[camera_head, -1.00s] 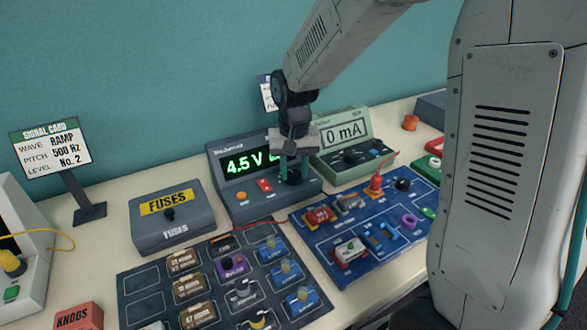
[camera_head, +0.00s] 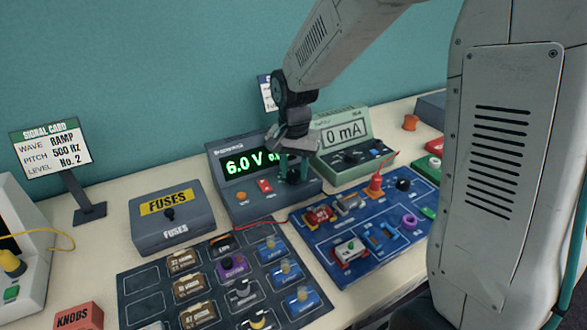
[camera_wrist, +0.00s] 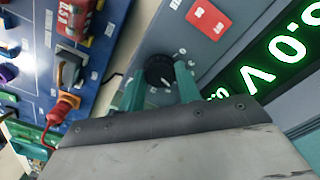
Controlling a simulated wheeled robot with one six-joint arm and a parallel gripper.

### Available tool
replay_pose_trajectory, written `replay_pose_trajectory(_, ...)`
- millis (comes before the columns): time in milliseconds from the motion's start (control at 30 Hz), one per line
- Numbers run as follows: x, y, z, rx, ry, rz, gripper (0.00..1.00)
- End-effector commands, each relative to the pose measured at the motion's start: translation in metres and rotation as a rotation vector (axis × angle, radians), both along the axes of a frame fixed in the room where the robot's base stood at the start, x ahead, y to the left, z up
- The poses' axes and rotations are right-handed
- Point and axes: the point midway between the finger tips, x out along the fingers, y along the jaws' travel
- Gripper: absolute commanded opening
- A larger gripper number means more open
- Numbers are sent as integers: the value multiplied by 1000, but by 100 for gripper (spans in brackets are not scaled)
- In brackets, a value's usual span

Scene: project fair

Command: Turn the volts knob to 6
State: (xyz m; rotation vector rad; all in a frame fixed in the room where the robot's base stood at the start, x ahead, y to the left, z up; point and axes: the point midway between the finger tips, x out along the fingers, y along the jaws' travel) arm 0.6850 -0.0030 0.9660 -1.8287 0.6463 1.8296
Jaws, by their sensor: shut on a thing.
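The power supply (camera_head: 226,147) is a grey-blue box with a green display (camera_head: 246,162) that reads 6.0 V. The volts knob (camera_wrist: 158,70) is a round black knob with a pale pointer line, seen in the wrist view between my green fingers. My gripper (camera_head: 293,176) points down at the right part of the supply's front panel. It is shut on the knob, with one finger on either side.
A meter reading 0 mA (camera_head: 342,131) stands close on the right. A blue circuit board (camera_head: 330,259) with a red wire, a dark component tray (camera_head: 140,282) and the fuses box (camera_head: 173,232) lie in front and left. A red switch (camera_head: 264,186) sits beside the knob.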

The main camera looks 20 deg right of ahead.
Motion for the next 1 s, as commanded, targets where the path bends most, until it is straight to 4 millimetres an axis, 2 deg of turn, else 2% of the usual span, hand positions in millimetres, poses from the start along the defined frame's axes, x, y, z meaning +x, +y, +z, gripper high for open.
replay_pose_trajectory(167,1,0,1,0,-3,1,11)
replay_pose_trajectory(200,1,0,1,0,-3,1,36)
replay_pose_trajectory(267,1,0,1,0,-3,1,53)
replay_pose_trajectory(300,1,0,1,0,-3,1,55)
replay_pose_trajectory(633,1,0,5,0,-2,1,55)
replay_pose_trajectory(1000,1,0,64,0,-5,1,55)
